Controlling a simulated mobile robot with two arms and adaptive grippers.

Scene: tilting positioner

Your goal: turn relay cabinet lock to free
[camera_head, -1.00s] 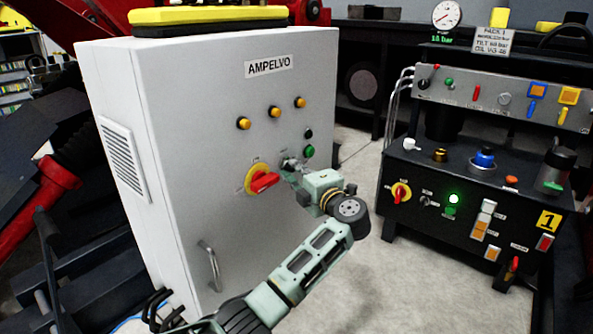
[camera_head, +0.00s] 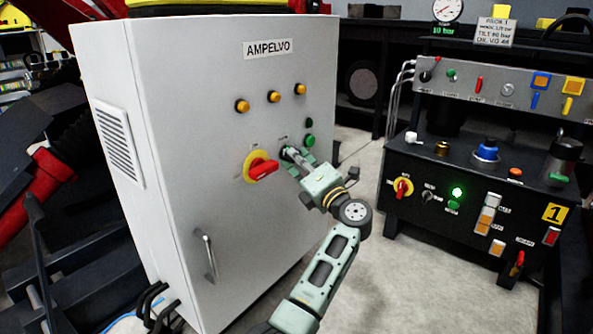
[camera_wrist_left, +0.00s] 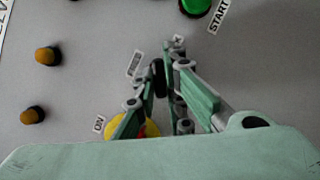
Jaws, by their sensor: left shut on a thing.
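The relay cabinet (camera_head: 200,90) is a tall light-grey box labelled AMPELVO. My left gripper (camera_head: 292,154) is at its front face, just right of the red and yellow rotary switch (camera_head: 262,167) and below the green button (camera_head: 309,140). In the left wrist view, my left gripper (camera_wrist_left: 160,84) is shut on the small dark lock knob (camera_wrist_left: 159,78), by a label that seems to read FREE (camera_wrist_left: 134,64). The fingers hide much of the lock, and its exact angle cannot be told. My right gripper is not in view.
Amber lamps (camera_head: 273,97) sit above the switch, and a door handle (camera_head: 207,256) below it. A black control panel (camera_head: 470,215) with buttons and knobs stands to the right, across a strip of bare floor (camera_head: 385,270).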

